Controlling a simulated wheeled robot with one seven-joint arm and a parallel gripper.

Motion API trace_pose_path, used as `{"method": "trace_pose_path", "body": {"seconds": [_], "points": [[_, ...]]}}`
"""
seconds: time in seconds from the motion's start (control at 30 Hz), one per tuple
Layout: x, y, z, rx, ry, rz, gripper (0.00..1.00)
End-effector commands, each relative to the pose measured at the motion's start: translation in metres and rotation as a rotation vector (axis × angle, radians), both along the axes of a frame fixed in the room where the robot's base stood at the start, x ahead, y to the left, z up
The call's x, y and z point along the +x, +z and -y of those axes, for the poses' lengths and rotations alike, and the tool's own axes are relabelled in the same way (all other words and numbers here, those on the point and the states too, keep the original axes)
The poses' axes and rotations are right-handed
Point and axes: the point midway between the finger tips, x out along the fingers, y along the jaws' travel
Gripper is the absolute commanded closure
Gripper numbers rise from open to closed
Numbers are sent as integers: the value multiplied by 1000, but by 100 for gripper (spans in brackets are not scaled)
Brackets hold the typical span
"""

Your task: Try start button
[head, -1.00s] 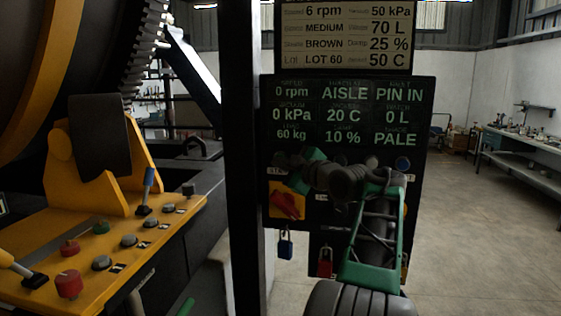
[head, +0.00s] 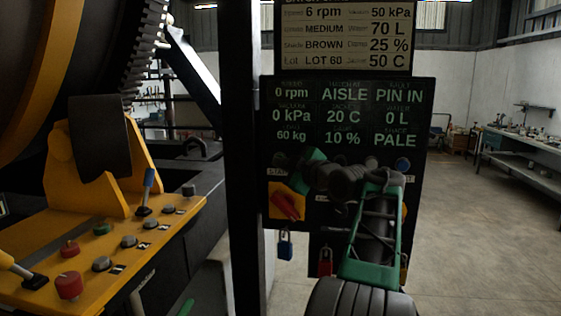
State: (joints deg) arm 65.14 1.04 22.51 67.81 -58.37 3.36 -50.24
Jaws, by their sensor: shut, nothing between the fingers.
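The dark control panel (head: 346,150) stands upright ahead, on the right of a black post. A white label that seems to begin "STA" (head: 277,171) shows at its left side, below the readouts. My gripper (head: 281,160) is shut and empty, with its dark tip just above this label, at or close to the panel face. My gripper and arm cover the spot above the label, so no start button shows there. I cannot tell whether the tip touches anything. The panel readouts show 0 rpm, AISLE and PIN IN.
A red rotary switch (head: 287,204) on a yellow plate, a blue padlock (head: 285,245) and a red padlock (head: 325,262) are below my gripper. A blue button (head: 402,164) is at the right. The yellow console (head: 60,255) with several buttons and levers stands left. Floor at right is clear.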

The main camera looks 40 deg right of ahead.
Motion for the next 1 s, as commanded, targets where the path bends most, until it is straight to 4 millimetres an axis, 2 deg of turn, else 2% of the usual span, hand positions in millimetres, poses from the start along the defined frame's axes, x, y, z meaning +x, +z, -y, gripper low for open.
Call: {"method": "trace_pose_path", "body": {"seconds": [0.53, 1.0], "points": [[1, -1, 3, 1, -1, 1, 100], [-9, -1, -11, 0, 0, 0, 100]]}}
